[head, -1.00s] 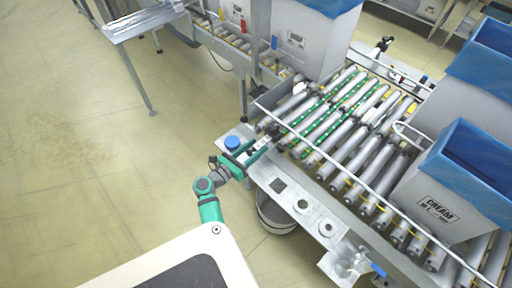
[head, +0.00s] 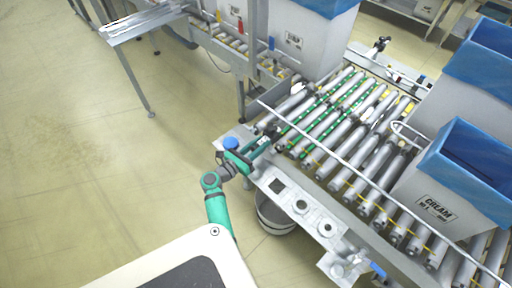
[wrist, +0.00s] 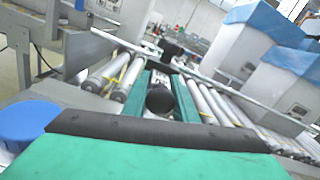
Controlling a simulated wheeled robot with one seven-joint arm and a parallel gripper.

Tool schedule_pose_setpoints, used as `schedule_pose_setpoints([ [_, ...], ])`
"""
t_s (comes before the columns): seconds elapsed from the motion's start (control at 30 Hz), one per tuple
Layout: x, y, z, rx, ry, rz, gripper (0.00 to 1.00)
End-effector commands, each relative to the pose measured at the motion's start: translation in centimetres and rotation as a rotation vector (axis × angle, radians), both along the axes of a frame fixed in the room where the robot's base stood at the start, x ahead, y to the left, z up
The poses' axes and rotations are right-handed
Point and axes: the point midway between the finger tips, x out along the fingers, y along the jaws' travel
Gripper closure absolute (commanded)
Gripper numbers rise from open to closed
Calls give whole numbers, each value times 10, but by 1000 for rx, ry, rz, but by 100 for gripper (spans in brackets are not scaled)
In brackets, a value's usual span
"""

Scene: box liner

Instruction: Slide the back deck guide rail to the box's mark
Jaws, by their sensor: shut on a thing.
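My gripper (head: 259,148) is at the near left edge of the roller deck. In the wrist view its two green fingers (wrist: 160,92) flank a round black knob (wrist: 160,101) and are shut on it. A pale guide rail (head: 345,163) runs along the near side of the deck above the rollers. In the wrist view the rail (wrist: 228,90) passes beyond the fingertips, by a black clamp (wrist: 172,48). Another rail with a black knob (head: 382,43) is on the far side. A white box marked CREAM (head: 433,207), with a blue liner, stands on the rollers at right. I cannot make out the rail's mark.
A blue round cap (head: 231,143) sits on the deck edge just left of my gripper. A bucket (head: 275,213) stands under the edge. More lined boxes (head: 310,45) stand behind and to the right.

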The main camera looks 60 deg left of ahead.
Motion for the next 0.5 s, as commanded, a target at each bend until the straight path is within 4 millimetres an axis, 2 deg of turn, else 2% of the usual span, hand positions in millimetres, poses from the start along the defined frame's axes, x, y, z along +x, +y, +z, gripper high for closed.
schedule_pose_setpoints([
  [0.17,-1,0,1,2,-2,0,100],
  [0.2,-1,0,1,2,-1,1,72],
  [0.27,-1,0,1,1,-2,1,58],
  [0.5,-1,0,1,1,-1,0,56],
])
